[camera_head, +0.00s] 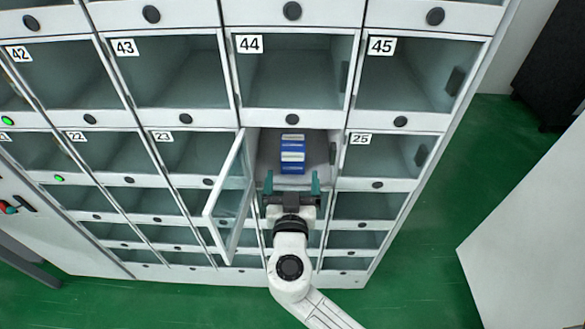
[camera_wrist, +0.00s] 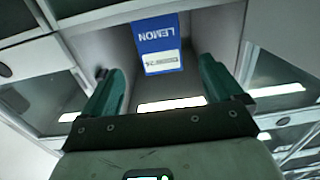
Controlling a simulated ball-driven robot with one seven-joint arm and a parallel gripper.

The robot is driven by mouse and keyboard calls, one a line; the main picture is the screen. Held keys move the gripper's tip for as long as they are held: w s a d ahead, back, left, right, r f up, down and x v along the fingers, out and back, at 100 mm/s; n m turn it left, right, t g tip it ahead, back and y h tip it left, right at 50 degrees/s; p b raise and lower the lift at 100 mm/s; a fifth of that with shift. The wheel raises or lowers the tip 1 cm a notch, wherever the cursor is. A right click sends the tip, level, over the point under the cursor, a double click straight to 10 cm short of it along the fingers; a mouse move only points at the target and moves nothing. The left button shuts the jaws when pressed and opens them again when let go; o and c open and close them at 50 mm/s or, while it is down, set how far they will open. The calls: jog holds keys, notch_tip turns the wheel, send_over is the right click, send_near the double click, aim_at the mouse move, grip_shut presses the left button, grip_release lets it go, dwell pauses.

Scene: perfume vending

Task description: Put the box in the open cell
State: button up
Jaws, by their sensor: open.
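The box (camera_head: 292,156) is blue and white and stands inside the open cell (camera_head: 265,165), below the cell marked 44. In the wrist view the box (camera_wrist: 158,45) shows the word LEMON, upside down, and lies beyond the fingertips. The cell's glass door (camera_head: 232,195) is swung open to the left. My gripper (camera_head: 292,184) is at the cell's mouth, just in front of the box. In the wrist view its green fingers (camera_wrist: 162,80) are spread apart with nothing between them. The box appears clear of both fingers.
Closed glass-fronted cells surround the open one, including cell 45 (camera_head: 407,75) and cell 25 (camera_head: 378,158). The open door stands close to the left of my gripper. Green floor (camera_head: 425,235) is free to the right, before a white panel (camera_head: 530,220).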

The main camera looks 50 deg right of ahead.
jog(key=s+d+f+n+g+y, duration=0.2)
jog(key=s+f+g+y, duration=0.4)
jog(key=s+f, duration=0.5)
jog(key=s+a+f+n+g+y, duration=0.4)
jog(key=s+a+f+n+y, duration=0.1)
jog(key=s+a+n+y, duration=0.3)
jog(key=shift+s+a, duration=0.45)
jog(key=shift+a, duration=0.45)
